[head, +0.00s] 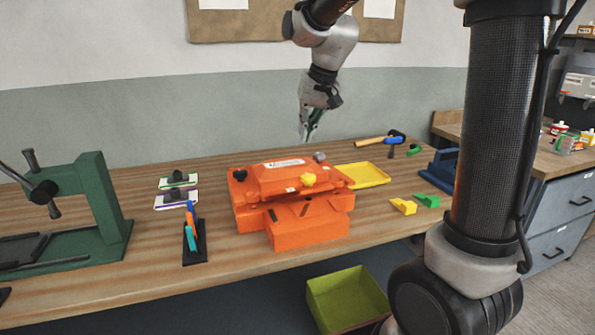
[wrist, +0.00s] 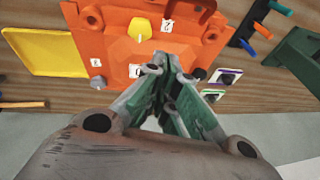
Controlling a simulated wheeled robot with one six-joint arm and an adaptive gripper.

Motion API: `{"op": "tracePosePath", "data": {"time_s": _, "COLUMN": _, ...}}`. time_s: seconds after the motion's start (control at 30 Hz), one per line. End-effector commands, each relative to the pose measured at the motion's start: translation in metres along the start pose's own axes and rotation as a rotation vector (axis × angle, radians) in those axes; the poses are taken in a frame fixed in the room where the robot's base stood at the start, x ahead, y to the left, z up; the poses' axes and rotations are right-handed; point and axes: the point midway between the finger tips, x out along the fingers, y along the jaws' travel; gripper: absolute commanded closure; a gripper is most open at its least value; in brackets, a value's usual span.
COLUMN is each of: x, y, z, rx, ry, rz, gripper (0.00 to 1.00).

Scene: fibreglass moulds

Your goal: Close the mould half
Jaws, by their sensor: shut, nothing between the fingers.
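The orange mould (head: 296,210) stands on the wooden workbench, and its upper half (head: 286,181) lies over the lower block. A dark gap line shows between them at the front; I cannot tell whether they are fully seated. A yellow knob (head: 308,179) and a dark knob (head: 240,175) sit on its top edge. My gripper (head: 307,138) is shut and empty, pointing down above and behind the mould. In the wrist view the orange upper half (wrist: 118,48) fills the far side beyond my shut fingertips (wrist: 166,66), with the yellow knob (wrist: 139,28).
A yellow tray (head: 363,175) lies right of the mould, with yellow and green wedges (head: 404,206) in front. A green press (head: 97,205) stands at the left. A black pen holder (head: 195,248) is nearer. A hammer (head: 380,140) lies behind. A green bin (head: 346,300) is below the bench.

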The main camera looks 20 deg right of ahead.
Motion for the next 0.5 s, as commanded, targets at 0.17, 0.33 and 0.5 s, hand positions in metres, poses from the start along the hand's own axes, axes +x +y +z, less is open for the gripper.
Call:
{"op": "tracePosePath", "data": {"time_s": 0.17, "x": 0.012, "y": 0.002, "z": 0.007, "rx": 0.012, "ry": -0.027, "rz": 0.006, "gripper": 1.00}}
{"op": "tracePosePath", "data": {"time_s": 0.33, "x": 0.043, "y": 0.002, "z": 0.008, "rx": 0.011, "ry": -0.030, "rz": 0.007, "gripper": 1.00}}
{"op": "tracePosePath", "data": {"time_s": 0.5, "x": 0.081, "y": 0.002, "z": 0.009, "rx": 0.011, "ry": -0.029, "rz": 0.008, "gripper": 1.00}}
